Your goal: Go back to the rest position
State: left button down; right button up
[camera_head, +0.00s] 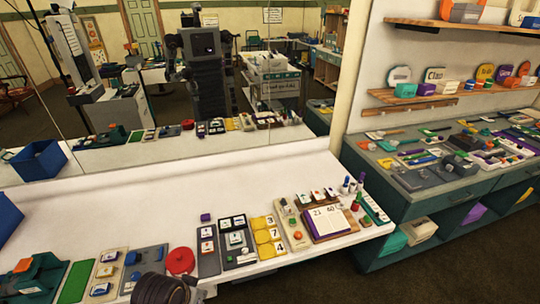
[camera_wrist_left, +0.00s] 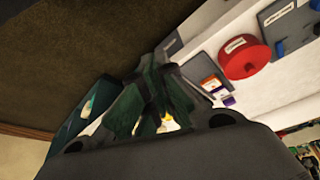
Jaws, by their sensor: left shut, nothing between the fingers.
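My left gripper (camera_wrist_left: 168,78) shows in the left wrist view as dark fingers drawn together, with nothing seen held between them. It is over or near the table's edge, close to a dark green and teal item, and I cannot tell the exact gap. In the head view only a dark ribbed part of my arm shows at the bottom edge, and no fingertips are clear. My right gripper is in neither view.
A shelf counter (camera_head: 400,205) stands right.

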pick_arm(q)
jog(key=s+a+f+g+b, duration=0.1)
jog(key=s+f, duration=0.1)
jog(key=f, duration=1.6)
jog(key=s+a+f+g, duration=0.1)
jog(key=s+a+f, duration=0.15)
jog(key=f, duration=1.45)
jog(key=s+a+f+b, duration=0.1)
jog(key=s+a+f, duration=0.2)
jog(key=s+f, duration=1.7)
jog(key=shift+s+g+y, duration=0.4)
jog(key=shift+s, duration=0.6)
